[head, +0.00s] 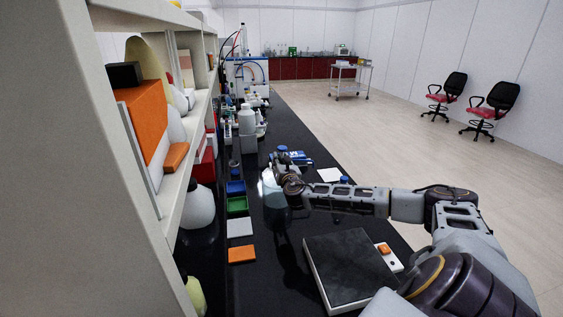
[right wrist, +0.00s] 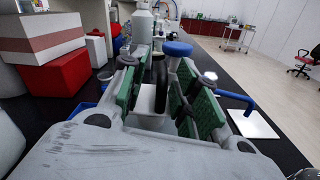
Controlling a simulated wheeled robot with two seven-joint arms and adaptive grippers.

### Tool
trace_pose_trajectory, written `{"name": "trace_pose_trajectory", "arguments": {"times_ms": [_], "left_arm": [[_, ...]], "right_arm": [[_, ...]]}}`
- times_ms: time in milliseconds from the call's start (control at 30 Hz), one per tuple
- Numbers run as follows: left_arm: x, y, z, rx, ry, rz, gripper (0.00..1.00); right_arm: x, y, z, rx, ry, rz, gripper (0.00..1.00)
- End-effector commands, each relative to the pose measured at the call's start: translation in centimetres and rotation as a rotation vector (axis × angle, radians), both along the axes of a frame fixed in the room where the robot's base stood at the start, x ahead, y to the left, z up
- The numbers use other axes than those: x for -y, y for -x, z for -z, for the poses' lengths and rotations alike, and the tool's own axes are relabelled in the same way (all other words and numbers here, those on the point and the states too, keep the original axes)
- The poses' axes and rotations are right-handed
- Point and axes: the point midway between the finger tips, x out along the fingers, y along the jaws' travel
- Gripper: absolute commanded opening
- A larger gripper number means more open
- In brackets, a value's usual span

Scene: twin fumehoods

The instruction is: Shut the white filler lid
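My right gripper (head: 280,172) reaches over the black bench in the head view, above a pale bluish container (head: 272,190) that it partly hides. In the right wrist view my right gripper (right wrist: 158,76) has its green-padded fingers apart. A white piece (right wrist: 150,106), which may be the white filler lid, shows low between them beside a dark upright part (right wrist: 161,84). I cannot tell whether the fingers touch it, nor how far the lid stands open. A blue round cap (right wrist: 178,48) on a grey neck stands just beyond the fingers. My left gripper is not in view.
A dark slab (head: 348,265) lies at the near right of the bench. Green (head: 237,206) and blue trays stand left of the gripper, and a loaded shelf (head: 160,140) lines the left. A blue bent tube (right wrist: 238,96) runs close to the right finger.

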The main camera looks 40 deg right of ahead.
Motion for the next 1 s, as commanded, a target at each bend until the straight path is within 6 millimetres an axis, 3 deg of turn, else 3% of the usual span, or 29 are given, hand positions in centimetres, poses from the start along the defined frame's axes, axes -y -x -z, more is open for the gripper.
{"name": "trace_pose_trajectory", "arguments": {"times_ms": [467,1000], "left_arm": [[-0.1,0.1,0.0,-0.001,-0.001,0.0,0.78],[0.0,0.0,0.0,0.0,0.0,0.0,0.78]], "right_arm": [[0.0,0.4,0.0,-0.002,0.004,0.003,0.32],[-2.4,4.7,0.0,-0.003,0.004,0.002,0.32]]}}
